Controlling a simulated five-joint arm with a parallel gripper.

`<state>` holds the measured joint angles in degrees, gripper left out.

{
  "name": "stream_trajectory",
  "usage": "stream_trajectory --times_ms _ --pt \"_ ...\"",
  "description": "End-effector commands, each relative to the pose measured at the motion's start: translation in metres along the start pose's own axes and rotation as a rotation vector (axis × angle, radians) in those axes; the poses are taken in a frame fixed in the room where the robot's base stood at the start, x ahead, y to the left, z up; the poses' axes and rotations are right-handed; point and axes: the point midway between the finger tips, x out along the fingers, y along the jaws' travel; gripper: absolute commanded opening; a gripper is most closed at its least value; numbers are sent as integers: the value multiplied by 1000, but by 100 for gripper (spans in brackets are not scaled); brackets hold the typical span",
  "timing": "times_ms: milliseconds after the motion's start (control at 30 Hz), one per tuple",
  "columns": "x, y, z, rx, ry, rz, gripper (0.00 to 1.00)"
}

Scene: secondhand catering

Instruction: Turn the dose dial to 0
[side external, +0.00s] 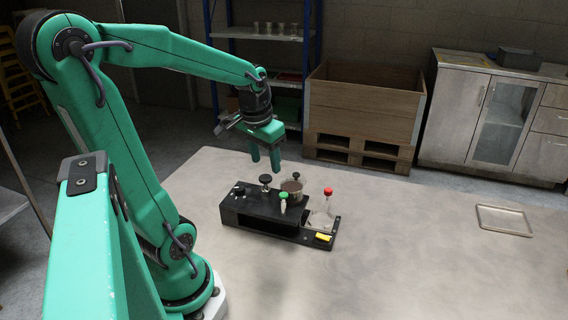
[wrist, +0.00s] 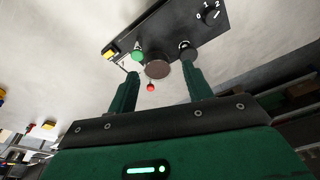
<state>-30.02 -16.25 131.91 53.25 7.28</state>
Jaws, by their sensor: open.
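A black machine (side external: 260,205) stands on the table, and part of its top shows in the wrist view (wrist: 165,25). The figures 0, 1 and 2 and a short white line mark the dose dial (wrist: 214,15) near the top edge of the wrist view; I cannot tell which figure the line points to. In the side view small white marks (side external: 238,189) show on the machine's left end. My gripper (side external: 265,166) is open and empty above the machine, its fingers pointing down. In the wrist view my gripper (wrist: 161,64) has the dial beyond its right finger.
A black knob (side external: 265,180) stands up near my fingertips. A brown-topped round vessel (side external: 292,187), a green-topped part (side external: 283,196), a red-topped glass flask (side external: 323,210) and a yellow block (side external: 323,237) are to its right. A shallow tray (side external: 504,220) lies far right; the table between is clear.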

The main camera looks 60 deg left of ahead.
Motion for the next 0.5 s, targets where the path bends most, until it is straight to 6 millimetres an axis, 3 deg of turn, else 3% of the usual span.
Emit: stream_trajectory --times_ms 100,300,500 --pt "17 -33 -4 -83 -63 -9 50" --pt "40 -81 -1 -191 -146 -8 50" --pt "53 -106 4 -249 -189 -1 50"
